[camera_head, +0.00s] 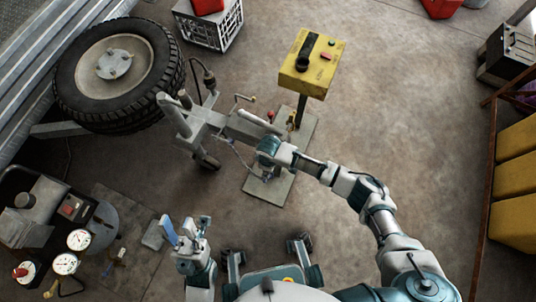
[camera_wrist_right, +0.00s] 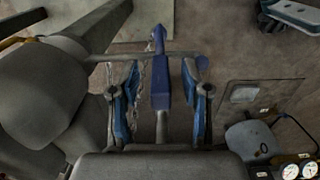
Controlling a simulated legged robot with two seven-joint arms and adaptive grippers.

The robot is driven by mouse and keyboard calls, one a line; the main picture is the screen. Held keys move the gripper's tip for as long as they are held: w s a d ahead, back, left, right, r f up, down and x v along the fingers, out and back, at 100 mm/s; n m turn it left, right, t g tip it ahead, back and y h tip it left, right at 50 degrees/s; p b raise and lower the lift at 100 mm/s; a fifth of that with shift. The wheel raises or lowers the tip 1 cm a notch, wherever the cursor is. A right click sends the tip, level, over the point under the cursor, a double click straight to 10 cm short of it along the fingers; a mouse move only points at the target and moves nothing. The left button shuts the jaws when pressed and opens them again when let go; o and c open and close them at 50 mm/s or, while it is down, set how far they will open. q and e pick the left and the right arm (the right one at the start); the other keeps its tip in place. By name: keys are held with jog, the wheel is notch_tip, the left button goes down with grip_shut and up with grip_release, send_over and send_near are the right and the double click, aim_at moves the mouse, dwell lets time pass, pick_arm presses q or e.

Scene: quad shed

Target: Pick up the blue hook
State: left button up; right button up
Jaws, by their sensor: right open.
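The blue hook (camera_wrist_right: 160,82) shows in the right wrist view as a dark blue, narrow piece lying lengthwise between the two fingers of my right gripper (camera_wrist_right: 160,100). Gaps show on both sides of it, and the fingers are apart. In the head view my right gripper (camera_head: 264,151) is over the trailer's coupling end, beside the base of the yellow post; the hook cannot be made out there. My left gripper (camera_head: 187,228) is at the lower left of the head view, fingers apart, with nothing seen between them, away from the hook.
A grey trailer frame (camera_head: 205,122) with a large tyre (camera_head: 118,75) stands at the left. A yellow control box (camera_head: 312,62) on a post rises behind my right gripper. Yellow bins (camera_head: 516,180) line the right.

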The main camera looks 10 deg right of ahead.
jog(key=shift+r, duration=0.15)
jog(key=shift+c, duration=1.2)
grip_shut()
